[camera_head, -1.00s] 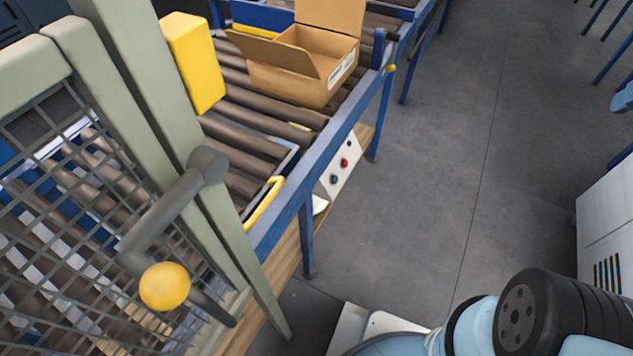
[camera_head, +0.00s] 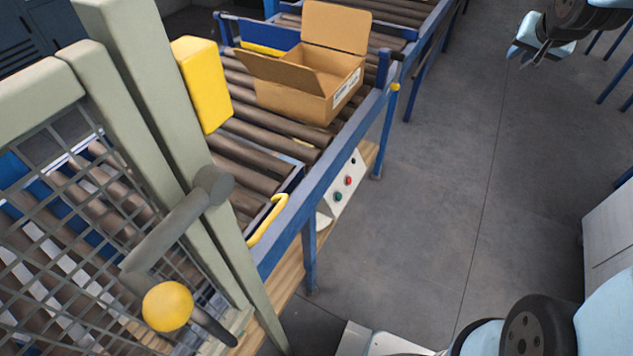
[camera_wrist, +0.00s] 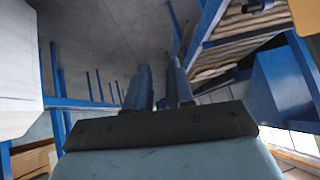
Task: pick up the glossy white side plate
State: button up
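I cannot make out a glossy white side plate for certain in either view. A small white shape (camera_head: 323,221) shows under the conveyor's edge beside the control panel, too hidden to identify. My gripper (camera_head: 530,64) is at the upper right of the head view, over the floor and well away from the conveyor. Its two fingers show in the wrist view (camera_wrist: 160,88) with a gap and nothing between them.
An open cardboard box (camera_head: 308,92) stands on the roller conveyor (camera_head: 262,158). A yellow block (camera_head: 203,85), a mesh guard (camera_head: 60,230) and a yellow-knobbed lever (camera_head: 167,306) are at left. A white cabinet (camera_head: 610,235) stands at right. Grey floor (camera_head: 440,180) between is clear.

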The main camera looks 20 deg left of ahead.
jog(key=w+a+f+t+y, duration=0.1)
jog(key=w+a+f, duration=0.55)
jog(key=f, duration=0.25)
jog(key=w+a+f+t+y, duration=0.1)
jog(key=w+a+f, duration=0.4)
jog(key=w+f, duration=0.35)
jog(key=w+a+f+m+y, duration=0.1)
jog(key=a+f, duration=0.4)
jog(key=f, duration=0.7)
jog(key=m+y, duration=0.4)
jog(key=y, duration=0.2)
send_near(330, 221)
jog(key=x, duration=1)
jog(key=shift+s+f, duration=0.1)
jog(key=shift+f, duration=0.15)
